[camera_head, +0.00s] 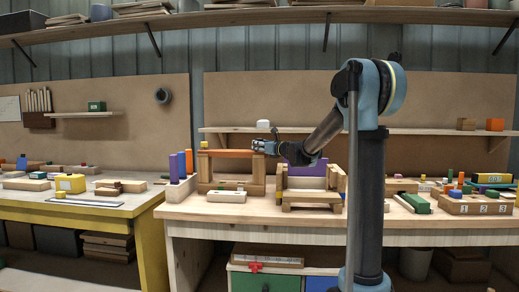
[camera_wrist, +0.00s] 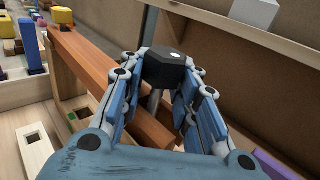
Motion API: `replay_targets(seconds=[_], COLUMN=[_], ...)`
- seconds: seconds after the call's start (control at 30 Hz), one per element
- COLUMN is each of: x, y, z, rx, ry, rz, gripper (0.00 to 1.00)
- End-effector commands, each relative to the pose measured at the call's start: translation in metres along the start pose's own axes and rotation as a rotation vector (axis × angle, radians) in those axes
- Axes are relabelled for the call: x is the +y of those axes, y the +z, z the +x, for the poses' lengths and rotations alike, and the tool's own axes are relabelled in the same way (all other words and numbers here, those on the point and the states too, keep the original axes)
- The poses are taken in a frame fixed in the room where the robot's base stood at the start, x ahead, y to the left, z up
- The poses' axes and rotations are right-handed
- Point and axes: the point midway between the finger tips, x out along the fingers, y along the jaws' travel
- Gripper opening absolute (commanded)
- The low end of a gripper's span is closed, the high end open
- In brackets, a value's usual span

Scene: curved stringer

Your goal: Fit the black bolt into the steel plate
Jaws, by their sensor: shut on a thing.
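My gripper (camera_head: 266,146) is at the right end of an orange-brown wooden beam, over the middle workbench. In the wrist view its blue fingers (camera_wrist: 165,85) are shut on either side of the black bolt (camera_wrist: 168,66). The bolt's hexagonal head shows at the fingertips, with a grey shank below it, partly hidden by the fingers. I cannot make out the bolt in the head view. I cannot clearly identify the steel plate; a thin grey strip (camera_head: 98,201) lies on the left table, but I cannot tell whether it is the plate.
The beam (camera_wrist: 105,75) rests on wooden posts. A shelf (camera_head: 225,129) with a white block (camera_head: 263,123) runs behind. Numbered blocks (camera_head: 475,206) sit at the right.

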Motion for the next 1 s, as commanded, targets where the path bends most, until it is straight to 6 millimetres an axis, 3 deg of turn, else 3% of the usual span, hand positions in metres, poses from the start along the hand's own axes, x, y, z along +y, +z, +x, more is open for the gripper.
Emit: replay_targets(seconds=[1.0], x=[0.000], y=[0.033], z=[0.000], rx=[0.000], ry=[0.000], rz=[0.000], gripper=[0.00])
